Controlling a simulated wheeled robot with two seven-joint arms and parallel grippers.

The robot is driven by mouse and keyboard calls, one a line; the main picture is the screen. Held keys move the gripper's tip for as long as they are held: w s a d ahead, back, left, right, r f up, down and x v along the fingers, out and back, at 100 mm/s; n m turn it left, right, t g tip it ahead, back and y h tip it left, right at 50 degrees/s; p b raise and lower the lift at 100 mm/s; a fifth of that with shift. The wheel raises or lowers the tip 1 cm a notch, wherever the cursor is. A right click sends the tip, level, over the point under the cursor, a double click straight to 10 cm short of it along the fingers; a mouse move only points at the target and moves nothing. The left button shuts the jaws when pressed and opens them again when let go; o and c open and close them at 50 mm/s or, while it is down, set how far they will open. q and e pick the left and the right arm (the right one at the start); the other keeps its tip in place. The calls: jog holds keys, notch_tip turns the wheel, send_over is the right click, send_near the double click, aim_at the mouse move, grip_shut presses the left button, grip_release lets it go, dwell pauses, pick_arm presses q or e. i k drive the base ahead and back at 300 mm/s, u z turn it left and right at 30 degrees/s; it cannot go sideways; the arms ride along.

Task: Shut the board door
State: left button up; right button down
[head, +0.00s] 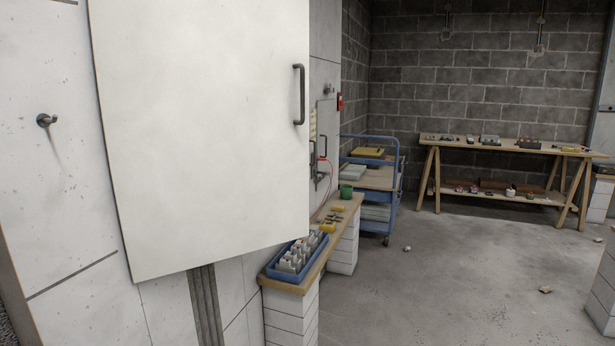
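The board door (205,130) is a large plain white panel filling the upper left of the head view. Its top is cut off by the frame. A dark bar handle (299,95) stands upright near its right edge. The door's lower edge runs at a different slant from the wall's joints, so it appears to stand open, with its right edge out from the wall. The board behind it is hidden. Neither of my grippers is in view, and nothing touches the handle.
A trestle table (510,146) stands at the back. The middle floor is mostly clear.

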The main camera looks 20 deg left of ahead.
aim_at(204, 104)
jog(key=u, duration=0.6)
jog(key=i, duration=0.85)
jog(key=u, duration=0.85)
